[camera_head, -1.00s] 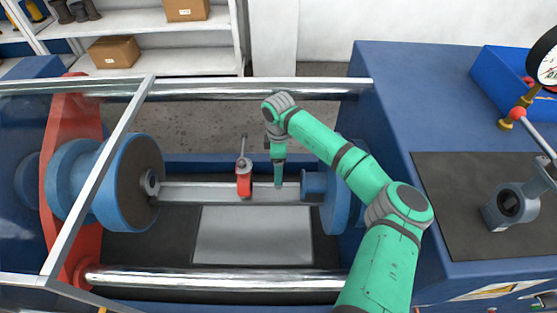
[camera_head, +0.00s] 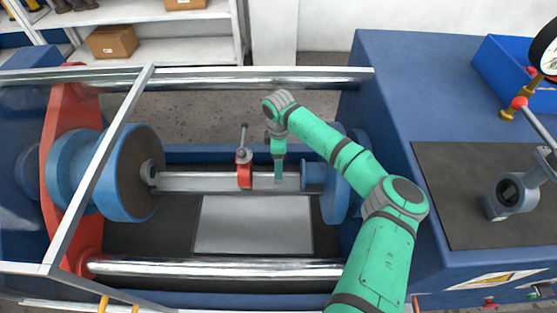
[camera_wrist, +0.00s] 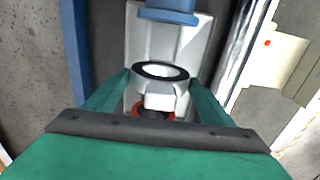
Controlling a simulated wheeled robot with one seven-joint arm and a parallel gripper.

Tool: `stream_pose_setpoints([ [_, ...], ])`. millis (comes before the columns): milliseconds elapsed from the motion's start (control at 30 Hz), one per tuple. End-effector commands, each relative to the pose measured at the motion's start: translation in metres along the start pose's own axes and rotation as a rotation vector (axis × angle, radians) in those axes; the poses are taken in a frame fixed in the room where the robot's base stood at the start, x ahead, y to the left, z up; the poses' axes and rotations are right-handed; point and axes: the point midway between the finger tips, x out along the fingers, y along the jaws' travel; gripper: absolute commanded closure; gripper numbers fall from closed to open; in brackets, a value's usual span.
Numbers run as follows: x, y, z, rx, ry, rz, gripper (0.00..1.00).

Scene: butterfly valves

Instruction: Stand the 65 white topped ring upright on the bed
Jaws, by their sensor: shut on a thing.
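My gripper (camera_head: 279,178) hangs pointing down over the right part of the grey bed (camera_head: 210,182), between the red upright piece and the right blue flange. In the wrist view my gripper (camera_wrist: 157,95) has its green fingers shut on the white topped ring (camera_wrist: 160,97), a pale body with a dark-rimmed round end. The grey bed (camera_wrist: 193,35) shows behind it. A red curved edge shows just below the ring; I cannot tell which part it belongs to. The head view hides the ring, and I cannot tell whether it touches the bed.
A red upright piece with a grey handle (camera_head: 244,174) stands on the bed just left of my gripper. A blue flange (camera_head: 333,195) is close on the right, a larger blue disc (camera_head: 130,175) at left. Steel bars (camera_head: 215,268) run in front and behind.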

Motion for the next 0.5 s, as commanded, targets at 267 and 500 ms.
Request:
stream_pose_setpoints([
  [267,0.0001,0.0003,0.0001,0.000,0.000,0.001,0.60],
  [500,0.0048,0.0002,0.0003,0.000,0.001,0.001,0.60],
])
